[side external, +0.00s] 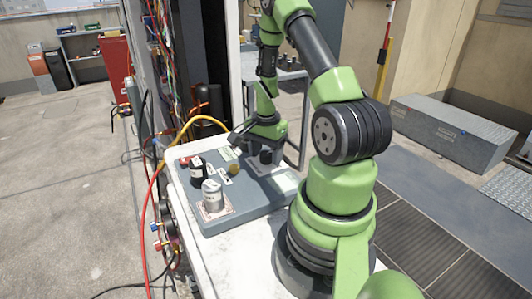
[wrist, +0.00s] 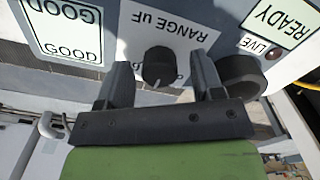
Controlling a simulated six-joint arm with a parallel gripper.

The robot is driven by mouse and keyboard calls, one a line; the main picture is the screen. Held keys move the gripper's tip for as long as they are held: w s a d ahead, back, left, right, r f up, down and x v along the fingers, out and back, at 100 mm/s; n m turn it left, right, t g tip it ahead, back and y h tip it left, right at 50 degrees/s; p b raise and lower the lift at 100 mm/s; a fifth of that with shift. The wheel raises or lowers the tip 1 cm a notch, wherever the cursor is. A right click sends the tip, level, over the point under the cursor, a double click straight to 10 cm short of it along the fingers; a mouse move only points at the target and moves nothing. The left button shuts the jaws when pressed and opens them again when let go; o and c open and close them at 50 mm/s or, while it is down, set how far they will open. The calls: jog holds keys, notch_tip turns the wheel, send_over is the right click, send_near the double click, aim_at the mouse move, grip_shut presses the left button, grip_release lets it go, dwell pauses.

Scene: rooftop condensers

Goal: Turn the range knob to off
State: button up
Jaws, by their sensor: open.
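The range knob (wrist: 158,68) is small, round and black with a white pointer line, on a white plate marked RANGE UF (wrist: 178,26). In the wrist view it lies between the two dark fingers of my gripper (wrist: 161,74), which are open with a gap on each side. The pointer line is toward the bottom of the wrist picture. Part of the plate's lettering is hidden by the knob and fingers. In the side view my gripper (side external: 262,145) is low over the far part of the grey tester panel (side external: 240,212); the knob is not clear there.
A larger dark round part (wrist: 241,78) is close beside the right finger, near a red LIVE lamp (wrist: 273,53). GOOD (wrist: 65,30) and READY (wrist: 283,20) labels lie around. Two cylindrical capacitors (side external: 213,196) (side external: 198,172) stand on the panel. Red and yellow hoses (side external: 152,205) run at left.

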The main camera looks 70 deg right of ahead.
jog(key=shift+f, duration=0.1)
jog(key=c, duration=0.9)
jog(key=shift+n, duration=0.4)
jog(key=n, duration=0.3)
jog(key=shift+n, duration=0.4)
jog(key=n, duration=0.5)
jog(key=shift+n, duration=0.3)
jog(key=o, duration=0.9)
